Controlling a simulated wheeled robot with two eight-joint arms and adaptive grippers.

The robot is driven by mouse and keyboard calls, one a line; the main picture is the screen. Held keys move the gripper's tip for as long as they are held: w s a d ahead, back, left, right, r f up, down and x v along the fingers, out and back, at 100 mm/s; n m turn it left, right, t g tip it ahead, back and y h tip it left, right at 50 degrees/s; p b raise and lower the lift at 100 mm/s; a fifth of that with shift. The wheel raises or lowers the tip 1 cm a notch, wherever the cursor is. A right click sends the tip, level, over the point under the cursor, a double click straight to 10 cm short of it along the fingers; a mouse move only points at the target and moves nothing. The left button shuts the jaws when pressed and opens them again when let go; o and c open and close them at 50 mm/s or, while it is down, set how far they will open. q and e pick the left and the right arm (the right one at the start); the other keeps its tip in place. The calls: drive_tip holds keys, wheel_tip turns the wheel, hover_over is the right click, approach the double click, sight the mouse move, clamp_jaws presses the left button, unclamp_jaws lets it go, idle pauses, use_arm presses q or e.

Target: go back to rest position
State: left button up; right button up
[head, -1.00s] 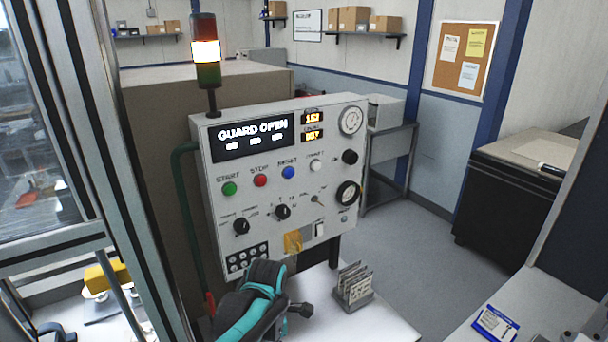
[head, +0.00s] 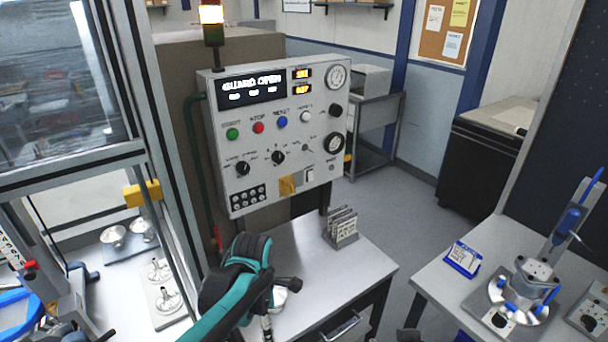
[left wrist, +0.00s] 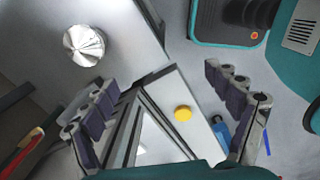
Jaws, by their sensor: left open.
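My left arm (head: 245,285), teal and black, reaches up from the bottom edge in the head view, in front of the control panel and over the small table. Its fingers are hard to make out there. In the left wrist view my left gripper (left wrist: 165,100) is open, with nothing between its fingers. A round shiny metal part (left wrist: 84,45) lies on a grey surface beyond the left finger, apart from it. A silver part (head: 279,298) shows partly behind my arm on the small table. My right gripper is not clearly in view.
The control panel (head: 275,130) reads GUARD OPEN. The small table (head: 345,275) carries a card rack (head: 341,228). At left, a framed machine enclosure (head: 110,200) holds silver parts (head: 160,270). The right bench (head: 440,282) bears a blue-handled fixture (head: 525,285) and a blue-edged sign (head: 463,259).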

use_arm(q)
drive_tip(key=s+a+f+m+t+b, duration=0.3)
drive_tip(key=s+a+m+t+b, duration=0.3)
drive_tip(key=m, duration=1.5)
drive_tip(key=s+a+b, duration=0.2)
drive_tip(key=s, duration=0.1)
drive_tip(key=shift+s+a+f+t, duration=0.15)
drive_tip(key=shift+a+f+t, duration=0.05)
drive_tip(key=shift+f+t, duration=0.2)
use_arm(e)
wheel_tip(320, 180, down, 9)
drive_tip(key=shift+r, duration=0.2)
